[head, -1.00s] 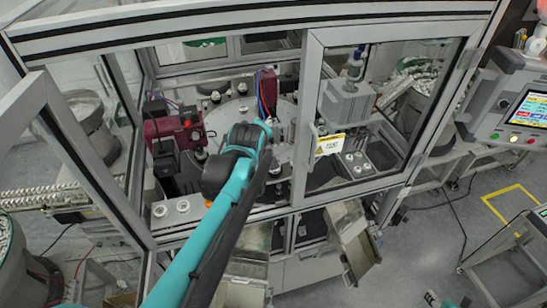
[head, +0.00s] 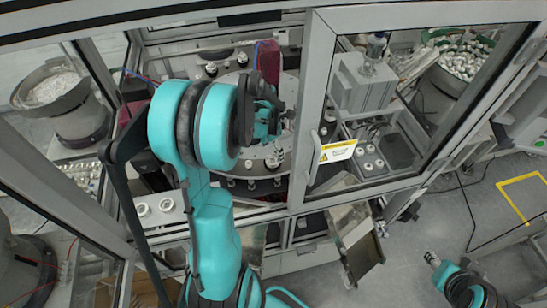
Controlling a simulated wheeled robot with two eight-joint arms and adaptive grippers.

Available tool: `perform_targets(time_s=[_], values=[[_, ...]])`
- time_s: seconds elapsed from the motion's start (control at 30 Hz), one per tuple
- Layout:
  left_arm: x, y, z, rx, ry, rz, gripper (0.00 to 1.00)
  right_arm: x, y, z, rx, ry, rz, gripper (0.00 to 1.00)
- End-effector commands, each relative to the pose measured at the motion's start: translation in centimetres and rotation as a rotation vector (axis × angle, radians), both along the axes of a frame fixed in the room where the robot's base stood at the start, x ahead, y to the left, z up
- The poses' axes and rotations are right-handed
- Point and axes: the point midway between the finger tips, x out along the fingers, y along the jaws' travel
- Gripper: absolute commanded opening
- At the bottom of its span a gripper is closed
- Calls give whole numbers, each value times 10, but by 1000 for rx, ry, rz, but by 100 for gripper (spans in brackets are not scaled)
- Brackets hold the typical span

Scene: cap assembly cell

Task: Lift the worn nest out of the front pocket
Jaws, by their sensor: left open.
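The round grey dial plate (head: 262,164) lies inside the machine cell, with several small nests around its rim. A nest (head: 252,184) sits at the dial's front edge; I cannot tell from its look whether it is the worn one. My left gripper (head: 272,118) is open above the dial, behind and slightly right of that front edge. Nothing shows between its fingers, which are partly hidden by my wrist. My left arm covers the left part of the dial.
A sliding door frame (head: 311,120) with a yellow-white warning label (head: 338,151) stands right of the gripper. Two white rings (head: 154,207) sit on a plate at front left. A grey metal chute (head: 356,240) hangs outside the cell. A bowl feeder (head: 58,97) stands left.

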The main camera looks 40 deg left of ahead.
Motion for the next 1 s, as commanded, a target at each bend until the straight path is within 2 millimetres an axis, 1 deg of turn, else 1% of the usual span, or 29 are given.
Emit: perform_targets(time_s=[0.17, 0.33, 0.43, 0.57, 0.77, 0.8, 0.87, 0.9, 0.97, 1.0], values=[[3, 3, -18, 2, -2, -2, 67, 0, 0, 5, 0, 0, 0, 40], [4, 8, -41, 3, -3, -3, 67, 0, 0, 12, 0, 0, 0, 40], [5, 7, -54, 3, -3, -4, 67, 0, 0, 12, 0, 0, 0, 40], [6, 6, -61, 3, -3, -4, 67, 0, 0, 13, 0, 0, 0, 40], [6, 6, -61, 3, -3, -4, 67, 0, 0, 12, 0, 0, 0, 40], [6, 6, -61, 3, -3, -4, 56, 0, 0, 12, 0, 0, 0, 40], [6, 6, -61, 4, -3, -4, 40, 0, 0, 12, 0, 0, 0, 40], [6, 6, -61, 4, -3, -4, 30, 0, 0, 12, 0, 0, 0, 40], [6, 6, -61, 4, -3, -4, 14, 0, 0, 12, 0, 0, 0, 40], [6, 6, -61, 4, -3, -4, 14, 0, 0, 12, 0, 0, 0, 40]])
